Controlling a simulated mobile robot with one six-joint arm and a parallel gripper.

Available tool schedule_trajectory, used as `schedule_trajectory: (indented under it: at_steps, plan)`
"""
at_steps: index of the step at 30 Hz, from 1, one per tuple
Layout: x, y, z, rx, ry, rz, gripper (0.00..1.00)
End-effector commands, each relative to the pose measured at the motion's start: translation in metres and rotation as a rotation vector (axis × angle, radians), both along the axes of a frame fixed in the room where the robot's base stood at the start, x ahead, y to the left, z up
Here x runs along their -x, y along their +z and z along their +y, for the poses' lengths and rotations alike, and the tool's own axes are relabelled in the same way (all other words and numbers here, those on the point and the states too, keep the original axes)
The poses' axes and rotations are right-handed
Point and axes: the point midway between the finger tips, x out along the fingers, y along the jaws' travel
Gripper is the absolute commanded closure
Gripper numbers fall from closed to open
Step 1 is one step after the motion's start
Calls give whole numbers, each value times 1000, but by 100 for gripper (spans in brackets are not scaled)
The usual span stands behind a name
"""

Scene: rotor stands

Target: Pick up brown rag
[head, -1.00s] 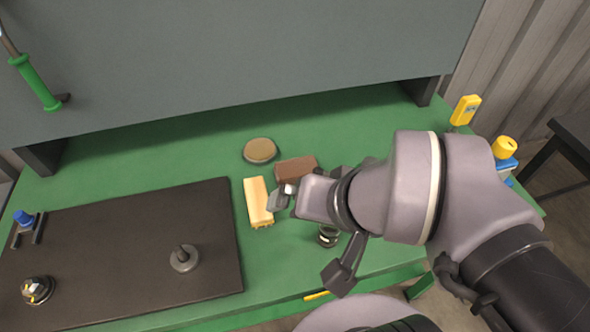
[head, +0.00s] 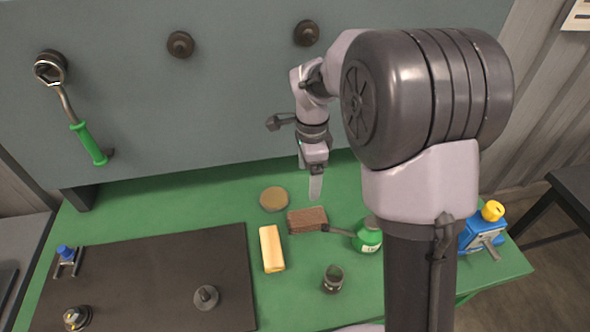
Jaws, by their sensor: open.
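The brown rag (head: 307,220) is a small folded-looking rectangle lying flat on the green workbench (head: 190,205), near the middle. My gripper (head: 309,174) points down, open and empty, in front of the grey back panel. In the picture its fingers are just above the rag, apart from it. Its exact height over the bench is hard to tell.
A tan disc (head: 273,199) and a yellow cloth-like piece (head: 271,248) lie close left of the rag. A green oil can (head: 367,236) stands at its right, its dark spout reaching toward the rag. A dark cup (head: 333,279) stands in front. A black mat (head: 140,280) covers the left.

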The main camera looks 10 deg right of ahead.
Motion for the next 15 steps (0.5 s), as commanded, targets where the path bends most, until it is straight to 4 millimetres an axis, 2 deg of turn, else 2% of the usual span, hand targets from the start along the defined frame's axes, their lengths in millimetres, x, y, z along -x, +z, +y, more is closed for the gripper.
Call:
schedule_trajectory:
  at_steps: [9,12,15]
  plan:
    - [-1,-94,0,1,-12,8,16]
    - [-1,-114,0,1,-12,7,16]
    - [-1,-124,0,1,-12,6,16]
